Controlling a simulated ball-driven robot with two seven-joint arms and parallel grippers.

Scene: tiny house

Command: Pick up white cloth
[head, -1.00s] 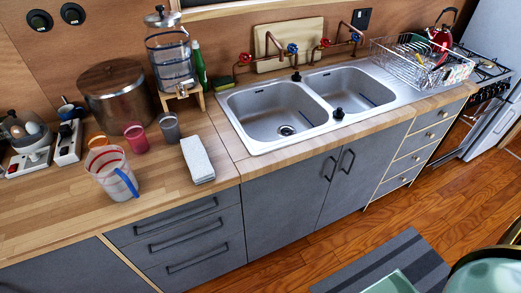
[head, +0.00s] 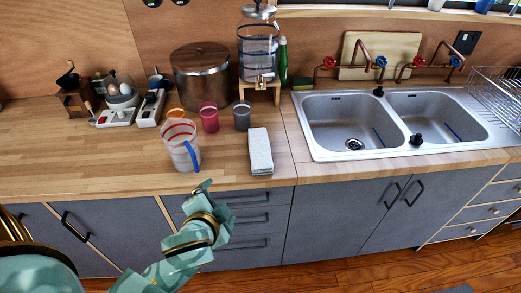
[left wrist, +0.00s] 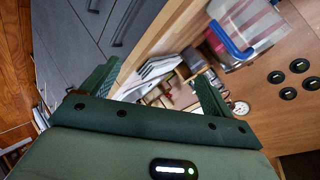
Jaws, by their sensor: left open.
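The white cloth (head: 260,151) lies folded flat on the wooden counter, near its front edge and left of the sink. My left gripper (head: 203,187) is in front of the counter edge, left of the cloth and apart from it. It is open and empty; its two spread fingers show in the left wrist view (left wrist: 155,85). My right gripper is not in view.
A clear measuring jug (head: 181,146) with a blue handle stands left of the cloth; it also shows in the left wrist view (left wrist: 245,35). A pink cup (head: 209,117) and a grey cup (head: 242,116) stand behind. The double sink (head: 350,123) is to the right.

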